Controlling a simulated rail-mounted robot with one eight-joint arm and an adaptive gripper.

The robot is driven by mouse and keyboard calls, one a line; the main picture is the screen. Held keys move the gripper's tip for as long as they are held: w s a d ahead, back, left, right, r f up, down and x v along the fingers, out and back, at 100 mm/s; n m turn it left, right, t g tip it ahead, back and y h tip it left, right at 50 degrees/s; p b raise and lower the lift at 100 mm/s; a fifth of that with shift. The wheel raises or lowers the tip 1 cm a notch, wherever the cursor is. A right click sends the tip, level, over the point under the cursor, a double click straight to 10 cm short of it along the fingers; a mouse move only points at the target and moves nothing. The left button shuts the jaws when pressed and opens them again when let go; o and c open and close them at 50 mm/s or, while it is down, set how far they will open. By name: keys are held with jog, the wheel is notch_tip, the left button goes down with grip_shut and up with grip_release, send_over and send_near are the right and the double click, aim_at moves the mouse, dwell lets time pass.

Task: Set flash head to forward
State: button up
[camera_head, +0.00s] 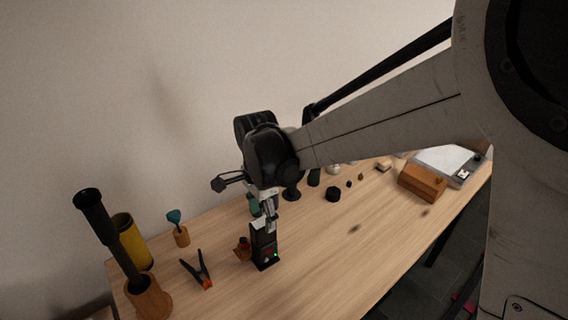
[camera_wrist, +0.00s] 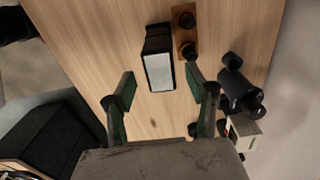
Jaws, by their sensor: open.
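The flash (camera_head: 265,250) is a black upright box with a small green light, standing on the wooden table (camera_head: 330,250). In the wrist view the flash (camera_wrist: 158,65) shows a pale grey rectangular panel facing my camera and a black side at its far end. Which way its head points is hard to tell. My gripper (camera_head: 269,212) is over the top of the flash in the head view, partly hiding it. In the wrist view my gripper (camera_wrist: 160,77) is open, with one green-padded finger on each side of the flash and visible gaps to it.
A small brown wooden piece with black knobs (camera_wrist: 185,32) stands close beside the flash. An orange-tipped clamp (camera_head: 199,272), a black tube in a wooden cup (camera_head: 146,298) and a yellow cylinder (camera_head: 132,242) are left. A wooden block (camera_head: 422,183) is right. The front table area is clear.

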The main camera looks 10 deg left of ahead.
aim_at(263, 221)
jog(key=shift+f, duration=1.65)
jog(key=c, duration=1.2)
jog(key=shift+o, duration=0.2)
